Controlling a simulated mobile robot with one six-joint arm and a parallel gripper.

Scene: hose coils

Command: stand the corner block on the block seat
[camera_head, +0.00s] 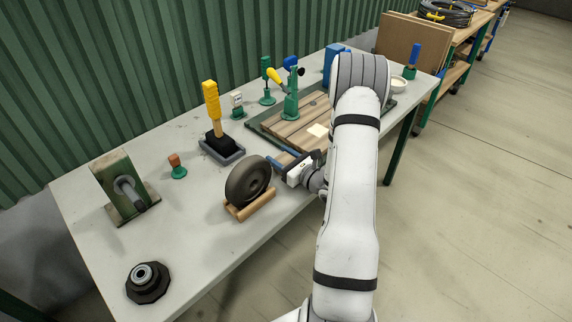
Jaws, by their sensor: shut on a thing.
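My gripper (279,160) is low over the front of the table, beside the wooden boards, with its blue fingers pointing left. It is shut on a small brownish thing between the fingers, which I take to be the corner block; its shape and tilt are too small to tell. A pale square pad (318,130) lies on the boards behind my gripper, clear of it. It may be the block seat, but I cannot be sure. My arm hides part of the boards and the table's right part.
A dark wheel (248,181) stands in a wooden cradle close left of my gripper. Green clamps (290,101) stand at the boards' back edge. A yellow-handled brush (214,110) stands upright in a grey tray.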

